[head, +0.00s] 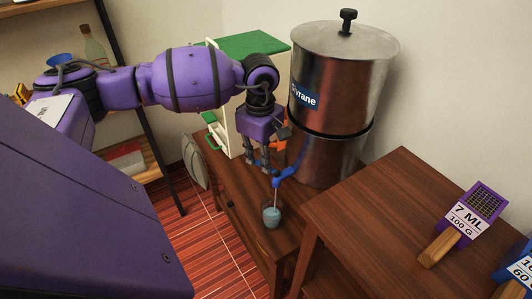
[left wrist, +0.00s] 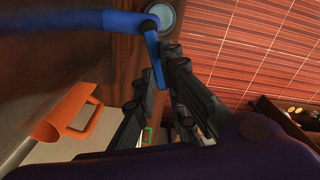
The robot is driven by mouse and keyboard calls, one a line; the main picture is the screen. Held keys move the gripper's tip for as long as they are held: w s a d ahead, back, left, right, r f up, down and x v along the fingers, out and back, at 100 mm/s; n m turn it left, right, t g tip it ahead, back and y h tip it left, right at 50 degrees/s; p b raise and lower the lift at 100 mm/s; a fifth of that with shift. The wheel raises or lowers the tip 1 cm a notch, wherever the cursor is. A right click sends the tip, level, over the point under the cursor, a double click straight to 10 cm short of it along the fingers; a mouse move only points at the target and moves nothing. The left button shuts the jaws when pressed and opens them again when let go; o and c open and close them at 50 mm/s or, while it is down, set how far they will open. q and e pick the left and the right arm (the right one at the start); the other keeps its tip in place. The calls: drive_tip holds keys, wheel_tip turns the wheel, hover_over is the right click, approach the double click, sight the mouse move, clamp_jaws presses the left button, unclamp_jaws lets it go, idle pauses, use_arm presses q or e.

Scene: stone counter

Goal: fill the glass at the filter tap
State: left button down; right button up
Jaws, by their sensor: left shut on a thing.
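The filter is a large steel cylinder (head: 330,90) with a black-knobbed lid, standing against the wall. Its blue tap (head: 284,180) sticks out low at the front; it also shows in the left wrist view (left wrist: 105,20). A small glass (head: 271,217) with light-blue water stands under the spout, and its round top shows in the left wrist view (left wrist: 161,16). A thin pale stream runs from the spout into the glass. My left gripper (head: 268,168) is at the tap, its fingers shut on the blue tap lever (left wrist: 155,60). My right gripper is out of view.
An orange-handled thing (left wrist: 75,115) lies close beside the gripper. A green-topped white stand (head: 245,44) is behind my arm. A higher wooden counter (head: 385,220) at right holds purple (head: 462,217) and blue (head: 515,268) labelled things.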

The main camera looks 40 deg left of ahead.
use_arm(q)
drive_tip(key=shift+w+m+b, duration=0.5)
drive_tip(key=shift+m+b, duration=0.3)
drive_tip(key=shift+m, duration=0.4)
drive_tip(key=c, duration=1.8)
unclamp_jaws()
wheel_tip(320, 180, up, 12)
